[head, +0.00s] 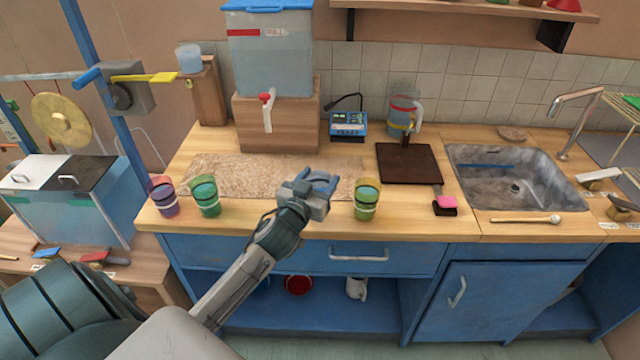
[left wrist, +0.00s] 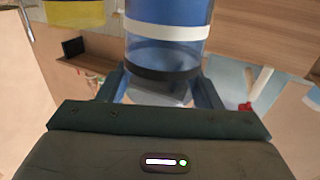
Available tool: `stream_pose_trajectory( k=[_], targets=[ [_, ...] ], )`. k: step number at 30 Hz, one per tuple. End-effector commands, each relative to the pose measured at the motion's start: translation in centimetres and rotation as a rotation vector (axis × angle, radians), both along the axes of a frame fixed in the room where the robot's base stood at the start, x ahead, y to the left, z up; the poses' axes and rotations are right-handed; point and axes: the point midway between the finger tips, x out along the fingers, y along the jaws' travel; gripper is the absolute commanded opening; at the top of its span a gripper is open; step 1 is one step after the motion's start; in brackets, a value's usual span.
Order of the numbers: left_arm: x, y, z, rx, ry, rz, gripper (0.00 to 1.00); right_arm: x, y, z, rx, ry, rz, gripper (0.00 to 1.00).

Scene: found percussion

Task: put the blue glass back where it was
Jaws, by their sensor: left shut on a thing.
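My left gripper (head: 318,184) is over the front of the wooden counter, between the green glass and the yellow-green glass. In the left wrist view, the fingers (left wrist: 160,92) are shut on the blue glass (left wrist: 165,55), which has a white band and a dark band. In the head view the blue glass is mostly or wholly hidden by the gripper, so I cannot tell whether it touches the counter. A purple glass (head: 165,198) and a green glass (head: 205,197) stand to the left. A yellow-green glass (head: 367,200) stands just right of the gripper. My right gripper is out of view.
A beige mat (head: 225,172) lies behind the glasses. A water dispenser (head: 270,60) stands on a wooden block (head: 278,125) at the back. A dark board (head: 408,163), a pink-and-black block (head: 445,204) and a sink (head: 515,175) are to the right. Counter between the green and yellow-green glasses looks clear.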

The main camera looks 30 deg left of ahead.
Motion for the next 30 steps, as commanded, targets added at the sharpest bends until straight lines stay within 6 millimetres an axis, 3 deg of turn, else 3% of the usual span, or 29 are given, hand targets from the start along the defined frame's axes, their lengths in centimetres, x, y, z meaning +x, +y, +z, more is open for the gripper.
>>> stream_pose_trajectory(
  k=[5, 15, 26, 27, 30],
  targets=[
    [1.2, 0.3, 0.1, 0.0, -0.003, -0.001, 0.04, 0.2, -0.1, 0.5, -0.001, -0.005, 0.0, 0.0],
    [1.0, 0.3, -3.5, 0.001, -0.001, -0.001, 0.04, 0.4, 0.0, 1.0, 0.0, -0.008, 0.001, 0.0],
    [1.0, 0.2, -3.9, 0.0, -0.002, -0.001, 0.04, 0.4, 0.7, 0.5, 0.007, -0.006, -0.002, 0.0],
    [1.0, 0.3, -4.0, 0.0, -0.001, -0.001, 0.61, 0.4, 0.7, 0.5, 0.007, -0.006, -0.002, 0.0],
    [1.0, 0.3, -3.9, 0.0, -0.001, -0.001, 0.8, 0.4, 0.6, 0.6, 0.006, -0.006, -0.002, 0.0]
  ],
)
